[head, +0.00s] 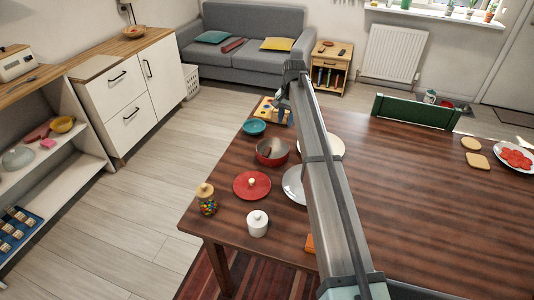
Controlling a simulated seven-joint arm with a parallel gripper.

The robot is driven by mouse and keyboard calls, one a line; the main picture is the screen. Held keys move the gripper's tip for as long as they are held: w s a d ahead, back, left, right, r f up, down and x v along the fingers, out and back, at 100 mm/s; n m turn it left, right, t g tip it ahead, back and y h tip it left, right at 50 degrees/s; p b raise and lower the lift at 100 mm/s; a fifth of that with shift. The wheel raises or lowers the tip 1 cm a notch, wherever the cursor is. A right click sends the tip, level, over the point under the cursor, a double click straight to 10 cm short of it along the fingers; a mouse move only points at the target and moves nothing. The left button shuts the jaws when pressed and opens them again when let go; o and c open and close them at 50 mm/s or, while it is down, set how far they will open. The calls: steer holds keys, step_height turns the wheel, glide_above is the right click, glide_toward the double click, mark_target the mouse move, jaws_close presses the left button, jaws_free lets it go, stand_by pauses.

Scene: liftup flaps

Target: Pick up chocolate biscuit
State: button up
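I cannot make out a chocolate biscuit for certain in the head view. My arm stretches away over the wooden table (415,240), and my gripper (281,103) is small at its far end, near the table's far left edge. It is over or beside a yellow board-like item (263,107) with small things on or by it. The fingers are too small to tell whether they are open, shut or holding anything. Two flat tan pieces, a round one (471,143) and a squarer one (477,160), lie at the right. My arm hides part of the table.
A teal bowl (254,127), a red bowl (271,153), a red lid (252,186), a candy jar (206,198) and a white lidded pot (257,224) stand on the left. A green chair (417,110) is at the far side. The table's middle right is clear.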

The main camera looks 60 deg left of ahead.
steer(key=n+h, duration=0.1)
steer(key=n, duration=0.1)
glide_above(267, 150)
step_height(267, 150, down, 13)
steer(key=shift+d+f, duration=0.15)
jaws_close()
stand_by(0.7)
